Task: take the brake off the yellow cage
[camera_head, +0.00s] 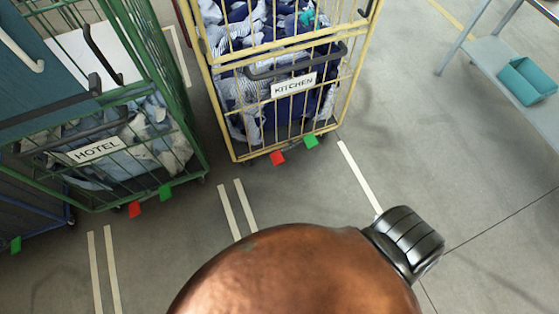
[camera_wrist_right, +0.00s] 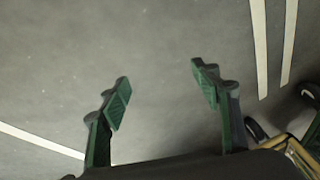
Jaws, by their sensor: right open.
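The yellow cage (camera_head: 237,150) has a KITCHEN sign and holds blue and white cloth bags. At its bottom front edge are a red pedal (camera_head: 277,158) and a green pedal (camera_head: 310,141), side by side. I cannot tell which one is pressed down. In the right wrist view my right gripper (camera_wrist_right: 163,85) is open and empty above bare grey floor. A yellow frame part (camera_wrist_right: 291,148) with dark parts beside it shows at the lower right of that view, apart from the fingers. No pedal shows there. My left gripper is out of view.
A green cage (camera_head: 189,135) with a HOTEL sign stands to the left, with its own red (camera_head: 134,209) and green (camera_head: 166,192) pedals. A dark blue cage (camera_head: 40,218) is at far left. A grey shelf (camera_head: 500,72) with a teal bin (camera_head: 528,81) stands right. Floor between is clear.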

